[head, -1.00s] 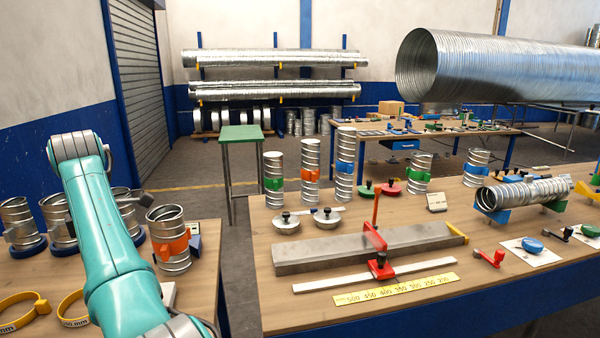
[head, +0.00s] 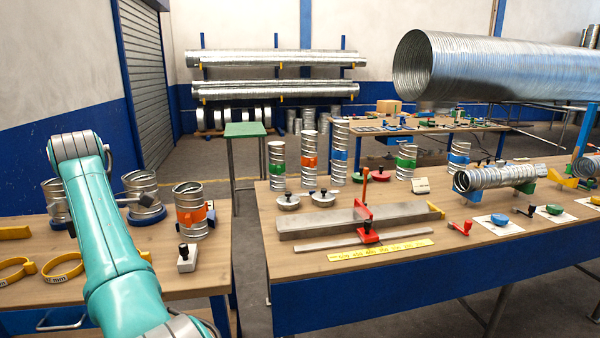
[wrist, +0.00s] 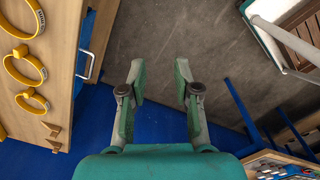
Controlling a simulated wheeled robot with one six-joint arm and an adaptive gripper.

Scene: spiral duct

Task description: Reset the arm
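My teal arm (head: 112,235) rises at the left of the head view, bent at its upper joint.
The left bench (head: 190,285) holds duct pieces, one with an orange band (head: 193,215), and yellow rings (head: 62,268). The right bench (head: 300,262) carries a steel bar (head: 330,220) with a red stop and several ducts. A gap of floor separates the benches.

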